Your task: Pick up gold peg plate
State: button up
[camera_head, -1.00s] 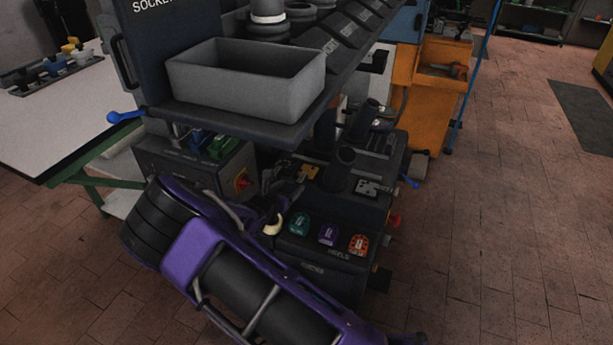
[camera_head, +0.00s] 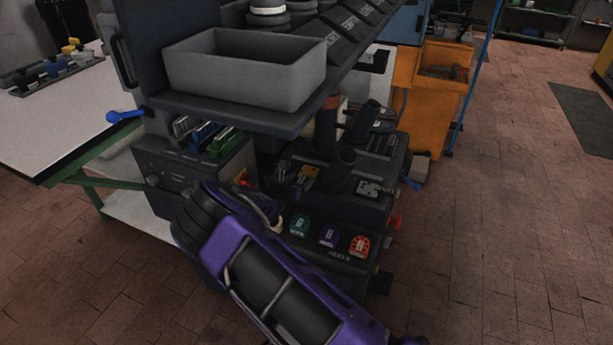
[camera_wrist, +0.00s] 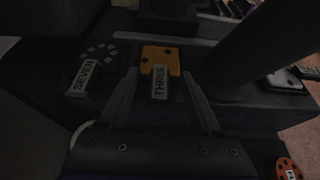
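The gold peg plate (camera_wrist: 161,59) lies flat in the wrist view, with dark diamond holes and a "THREE" label (camera_wrist: 160,82) at its near edge. It also shows in the head view (camera_head: 308,176) on the dark bench, partly hidden. My gripper (camera_wrist: 160,76) is open, with one finger on each side of the label, on the near side of the plate. Nothing is held between the fingers. Whether they touch the plate cannot be told.
A dark plate labelled "SEVEN" (camera_wrist: 101,58) lies left of the gold one. A dark cylinder (camera_wrist: 262,50) rises close on the right. A grey bin (camera_head: 245,75) on a shelf overhangs the bench. Coloured heels (camera_head: 329,236) line the bench front.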

grip_shut()
jog(key=shift+r, duration=0.15)
